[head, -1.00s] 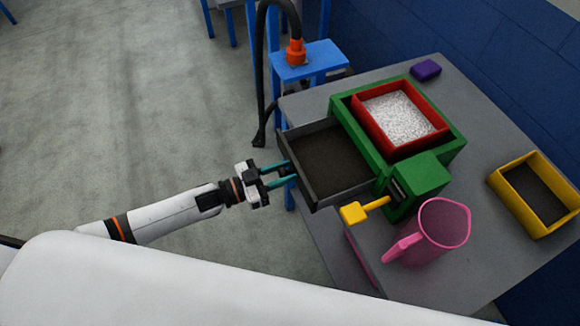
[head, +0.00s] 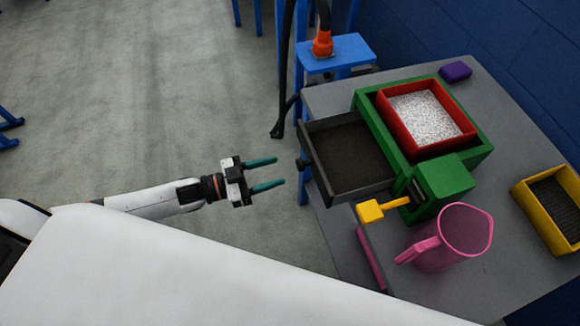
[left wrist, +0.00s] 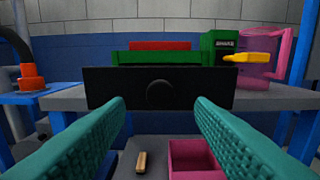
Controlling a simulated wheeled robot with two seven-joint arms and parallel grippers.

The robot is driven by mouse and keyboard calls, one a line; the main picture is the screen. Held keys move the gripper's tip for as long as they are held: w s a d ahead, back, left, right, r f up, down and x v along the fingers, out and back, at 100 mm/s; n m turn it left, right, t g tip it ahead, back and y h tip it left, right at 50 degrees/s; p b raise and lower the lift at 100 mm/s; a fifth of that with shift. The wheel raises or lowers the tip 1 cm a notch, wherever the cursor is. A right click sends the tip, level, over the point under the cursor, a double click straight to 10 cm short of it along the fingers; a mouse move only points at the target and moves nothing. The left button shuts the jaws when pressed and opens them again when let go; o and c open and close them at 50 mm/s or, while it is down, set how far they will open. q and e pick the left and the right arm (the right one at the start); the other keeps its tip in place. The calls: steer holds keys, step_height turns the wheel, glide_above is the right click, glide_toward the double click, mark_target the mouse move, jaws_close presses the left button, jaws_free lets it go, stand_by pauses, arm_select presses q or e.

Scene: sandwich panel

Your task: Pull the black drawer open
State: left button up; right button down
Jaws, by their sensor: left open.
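The black drawer (head: 352,157) is pulled out of the left side of the green housing (head: 399,158), and its dark inside shows in the head view. Its round black knob (head: 303,163) is on the front face. In the left wrist view the drawer front (left wrist: 190,88) faces the camera with the knob (left wrist: 162,95) in the middle. My left gripper (head: 281,172) is open and empty, its teal fingers pointing at the drawer front with a gap between them and the knob. My right gripper is not in view.
A red tray (head: 464,138) of white grains sits on the housing. A yellow handle (head: 369,211) sticks out near the drawer's front corner. A pink jug (head: 463,237), a yellow bin (head: 526,199) and a purple block (head: 455,72) stand on the grey table (head: 330,97).

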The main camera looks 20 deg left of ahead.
arm_select(q)
steer(key=shift+v, duration=2.05)
steer(key=s+a+f+n+y, duration=0.1)
steer(key=a+f+n+y, duration=0.35)
steer(key=f, duration=0.85)
steer(key=s+a+f+n+y, duration=0.15)
steer(key=a+f+y, duration=0.45)
steer(key=f, duration=0.7)
steer(key=s+d+f+g+y, duration=0.1)
steer(key=s+d+f+g, duration=0.1)
steer(key=s+f, duration=0.3)
steer(key=s+d+f+n+g+y, duration=0.1)
steer(key=s+d+f+g, duration=0.2)
steer(key=s, duration=1)
steer(key=s+d+f+n+g+y, duration=0.1)
steer(key=s+f+g, duration=0.3)
steer(key=s+f, duration=0.4)
steer(key=shift+s+d+f+g+y, duration=0.35)
steer(key=shift+s+d+y, duration=0.2)
steer(key=shift+s+d, duration=0.4)
